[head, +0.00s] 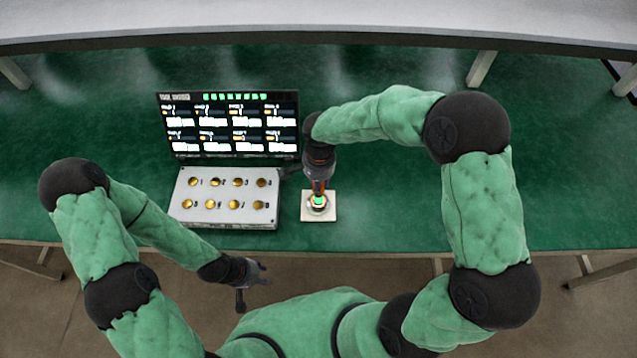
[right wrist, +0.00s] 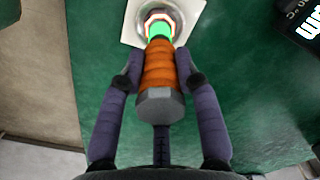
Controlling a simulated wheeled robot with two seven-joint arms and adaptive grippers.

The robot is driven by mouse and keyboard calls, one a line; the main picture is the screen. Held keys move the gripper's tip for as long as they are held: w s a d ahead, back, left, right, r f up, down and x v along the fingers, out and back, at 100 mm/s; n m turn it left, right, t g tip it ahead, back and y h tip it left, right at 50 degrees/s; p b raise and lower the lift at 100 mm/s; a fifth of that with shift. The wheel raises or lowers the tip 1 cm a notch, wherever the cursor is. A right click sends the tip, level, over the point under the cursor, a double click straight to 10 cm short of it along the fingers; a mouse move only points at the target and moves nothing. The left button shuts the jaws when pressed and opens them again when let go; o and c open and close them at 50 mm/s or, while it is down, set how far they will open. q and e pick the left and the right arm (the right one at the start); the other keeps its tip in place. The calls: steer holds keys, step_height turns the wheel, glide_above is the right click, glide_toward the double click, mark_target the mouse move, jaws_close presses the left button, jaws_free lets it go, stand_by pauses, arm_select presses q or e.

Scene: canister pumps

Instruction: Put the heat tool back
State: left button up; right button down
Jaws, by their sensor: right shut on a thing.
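The heat tool (right wrist: 160,68) has a ribbed orange grip, a grey faceted end and a glowing green band. My right gripper (right wrist: 159,80) is shut on the orange grip, one finger on each side. In the head view the heat tool (head: 319,187) points down at a white square plate (head: 328,214) with a round, lit metal ring. The green end overlaps the ring; I cannot tell how deep it sits. The plate also shows in the right wrist view (right wrist: 132,30). My left gripper (head: 262,273) is empty, its fingers apart, in front of the table's front edge.
A grey box (head: 222,217) with several round brass-coloured sockets stands left of the plate. A dark screen (head: 230,145) with readouts stands behind it. The green table (head: 580,190) is clear on the right. A grey shelf (head: 320,25) runs along the back.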

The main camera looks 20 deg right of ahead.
steer(key=shift+f, duration=0.1)
steer(key=c, duration=0.9)
jaws_free()
steer(key=shift+r, duration=0.2)
step_height(320, 180, up, 12)
steer(key=shift+f+p, duration=0.1)
steer(key=shift+p, duration=1.1)
